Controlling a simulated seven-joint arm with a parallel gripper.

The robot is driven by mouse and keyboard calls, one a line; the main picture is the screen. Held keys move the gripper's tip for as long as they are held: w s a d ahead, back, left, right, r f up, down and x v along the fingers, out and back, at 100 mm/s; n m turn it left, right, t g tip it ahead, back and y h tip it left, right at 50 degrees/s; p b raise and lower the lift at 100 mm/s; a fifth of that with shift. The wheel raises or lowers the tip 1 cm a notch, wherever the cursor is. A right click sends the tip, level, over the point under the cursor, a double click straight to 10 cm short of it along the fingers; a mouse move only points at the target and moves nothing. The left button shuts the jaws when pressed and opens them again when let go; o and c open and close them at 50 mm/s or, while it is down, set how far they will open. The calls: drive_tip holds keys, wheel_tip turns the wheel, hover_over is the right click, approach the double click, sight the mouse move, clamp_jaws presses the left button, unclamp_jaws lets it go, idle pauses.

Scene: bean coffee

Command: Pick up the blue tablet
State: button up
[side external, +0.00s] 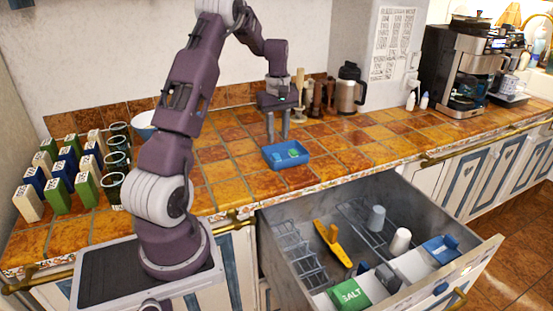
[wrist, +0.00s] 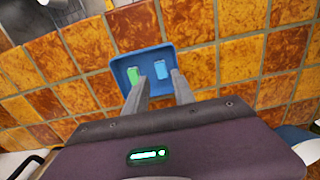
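The blue tablet (wrist: 160,69) lies in a small blue tray (wrist: 142,52), right of a green tablet (wrist: 132,74). In the side external view the blue tray (side external: 272,163) sits on the tiled counter, and the green tablet (side external: 293,153) shows in it; the blue tablet is hard to make out there. My gripper (side external: 278,138) points down above and just behind the tray. In the wrist view my gripper (wrist: 160,80) is open and empty, its fingertips on either side of the blue tablet's near end in the picture, apparently above it.
An open drawer (side external: 378,225) with a green salt packet (side external: 348,294), a yellow tool and cups is in front of the counter. Several boxes and glasses stand at left. A steel flask (side external: 349,90) and a coffee machine (side external: 462,70) stand behind and right. The counter around the tray is clear.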

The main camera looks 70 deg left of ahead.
sight(277, 156)
drive_tip(key=f, duration=0.7)
drive_tip(key=shift+a+f, duration=0.3)
drive_tip(key=shift+f, duration=0.05)
clamp_jaws()
